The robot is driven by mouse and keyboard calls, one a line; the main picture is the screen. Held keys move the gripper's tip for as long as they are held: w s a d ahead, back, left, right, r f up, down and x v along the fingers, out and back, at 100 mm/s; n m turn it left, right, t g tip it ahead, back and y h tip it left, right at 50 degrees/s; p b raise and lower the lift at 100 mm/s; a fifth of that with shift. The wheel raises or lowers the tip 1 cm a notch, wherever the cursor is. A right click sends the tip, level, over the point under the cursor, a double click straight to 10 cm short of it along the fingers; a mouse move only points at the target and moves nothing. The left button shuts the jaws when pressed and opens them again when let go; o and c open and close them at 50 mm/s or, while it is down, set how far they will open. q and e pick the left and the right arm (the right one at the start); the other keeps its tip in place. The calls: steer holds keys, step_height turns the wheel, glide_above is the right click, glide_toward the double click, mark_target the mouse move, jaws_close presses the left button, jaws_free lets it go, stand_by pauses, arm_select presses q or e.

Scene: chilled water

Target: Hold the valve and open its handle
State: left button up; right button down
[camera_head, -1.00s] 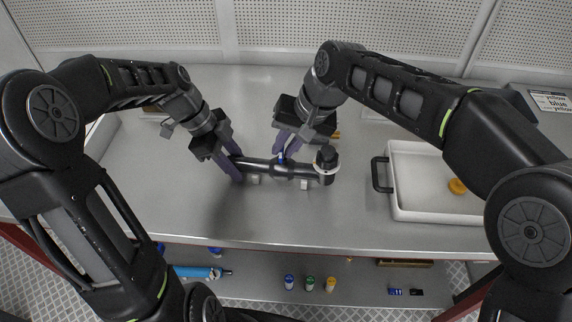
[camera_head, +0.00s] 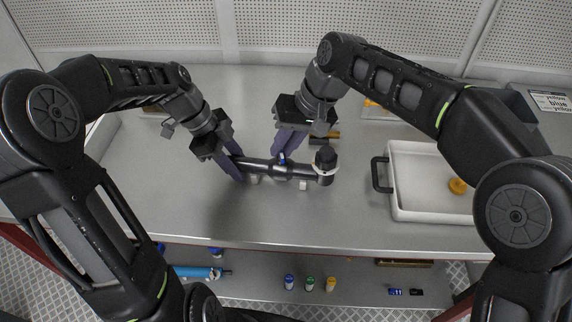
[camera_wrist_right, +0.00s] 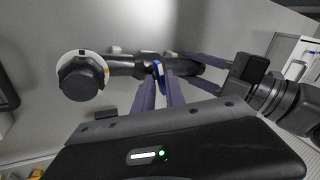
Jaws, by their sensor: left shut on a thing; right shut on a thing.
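The valve is a black pipe (camera_head: 258,165) with a dark round knob and a white ring at its right end (camera_head: 326,158). It lies across the middle of the table, and a small blue handle (camera_head: 282,157) is on its top. My left gripper (camera_head: 238,170) is shut on the pipe's left end. My right gripper (camera_head: 284,150) is shut on the blue handle. In the right wrist view the blue handle (camera_wrist_right: 158,70) shows between the fingertips, and the pipe (camera_wrist_right: 125,66) runs behind them. The fingers hide part of the handle, so its exact angle is unclear.
A white tray (camera_head: 405,214) with a black handle and a yellow piece (camera_head: 457,186) stands at the right. A small sign (camera_head: 552,103) is at the far right. The front of the table is clear.

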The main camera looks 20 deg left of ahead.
steer(key=shift+s+a, duration=0.25)
steer(key=shift+n+g, duration=0.4)
steer(key=shift+n, duration=0.5)
steer(key=shift+n+g+h, duration=0.3)
steer(key=shift+n, duration=0.5)
steer(key=shift+w+n, duration=0.1)
steer(key=shift+n, duration=0.7)
steer(key=c, duration=1.5)
jaws_free()
steer(key=shift+d, duration=0.1)
steer(key=shift+w+d+m, duration=0.1)
steer(key=shift+m, duration=0.2)
